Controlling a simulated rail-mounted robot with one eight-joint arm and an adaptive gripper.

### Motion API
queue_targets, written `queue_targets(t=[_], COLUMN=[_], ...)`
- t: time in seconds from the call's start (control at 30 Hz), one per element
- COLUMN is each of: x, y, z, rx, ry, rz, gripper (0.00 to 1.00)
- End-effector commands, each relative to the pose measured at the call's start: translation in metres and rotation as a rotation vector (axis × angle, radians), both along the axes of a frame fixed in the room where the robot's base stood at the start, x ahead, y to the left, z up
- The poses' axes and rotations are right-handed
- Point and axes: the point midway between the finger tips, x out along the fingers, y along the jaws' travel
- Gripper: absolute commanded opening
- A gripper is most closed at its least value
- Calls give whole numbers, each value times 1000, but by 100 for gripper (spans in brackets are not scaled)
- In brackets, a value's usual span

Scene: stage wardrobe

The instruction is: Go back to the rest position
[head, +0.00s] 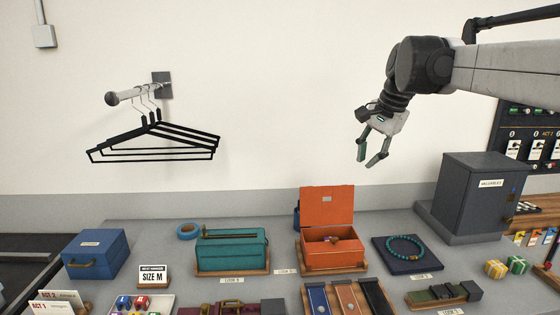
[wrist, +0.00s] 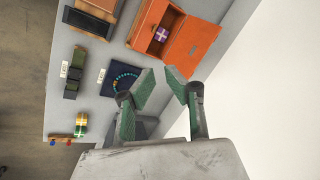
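My gripper (head: 374,152) hangs in the air above the back of the table, in front of the white wall. Its fingers are spread and nothing is between them. In the wrist view my gripper (wrist: 160,82) also shows open and empty, with the table beyond it. Below it stand the open orange box (head: 331,258) and the dark blue pad (head: 408,266) with a turquoise bead bracelet (head: 404,238). My gripper touches nothing.
A grey safe (head: 482,195) stands at the right. A wall rod (head: 135,93) with black hangers (head: 155,143) is at the left. A teal box (head: 232,252), a blue box (head: 95,254) and small gift boxes (head: 518,265) stand on the grey table. The air around my gripper is clear.

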Motion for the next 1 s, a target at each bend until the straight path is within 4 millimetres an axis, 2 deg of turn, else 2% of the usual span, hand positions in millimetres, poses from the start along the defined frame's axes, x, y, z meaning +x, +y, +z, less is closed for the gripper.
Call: queue_targets(t=[0.03,0.27,0.47,0.77,1.0], x=[-16,-81,-138,-222,-282], y=[3,11,15,19,20], z=[-4,-24,-51,-109,-167], rx=[-17,-109,-194,-327,-439], ry=[-17,-97,-163,-255,-321], rz=[26,158,272,444,579], gripper=[12,12,12,12,12])
